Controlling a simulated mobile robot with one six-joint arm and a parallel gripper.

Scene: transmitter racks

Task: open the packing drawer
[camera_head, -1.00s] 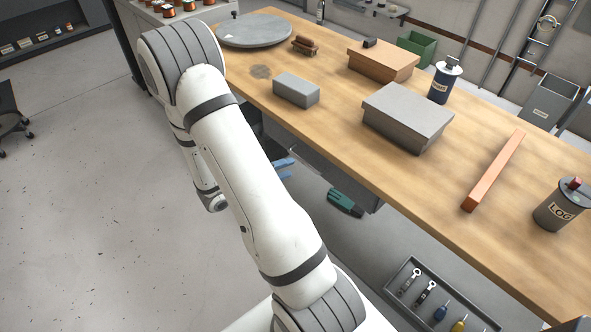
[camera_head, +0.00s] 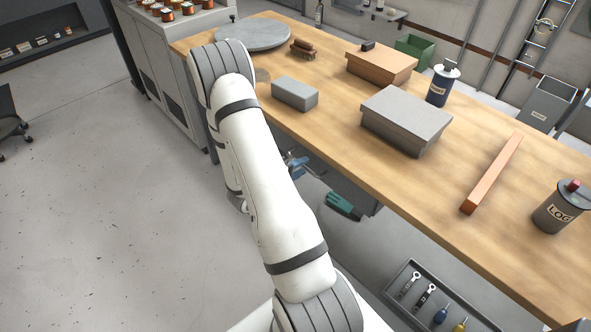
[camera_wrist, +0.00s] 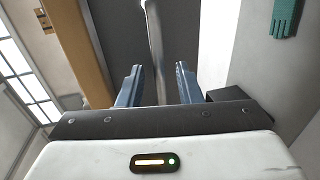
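The packing drawer (camera_head: 352,188) is a dark grey unit under the wooden workbench, mostly hidden by the bench top and my arm in the head view. In the wrist view its dark grey front (camera_wrist: 190,35) faces me, with a pale metal bar handle (camera_wrist: 155,45) running across it. My gripper (camera_wrist: 159,85) has two blue fingers spread apart, one on each side of the bar's line. I cannot tell whether either finger touches the bar. In the head view my gripper (camera_head: 297,165) shows partly beside the bench's near edge, below the top.
The workbench (camera_head: 470,175) holds a grey box (camera_head: 405,118), a smaller grey block (camera_head: 295,93) and an orange bar (camera_head: 492,173). A tool tray (camera_head: 440,300) is at lower right.

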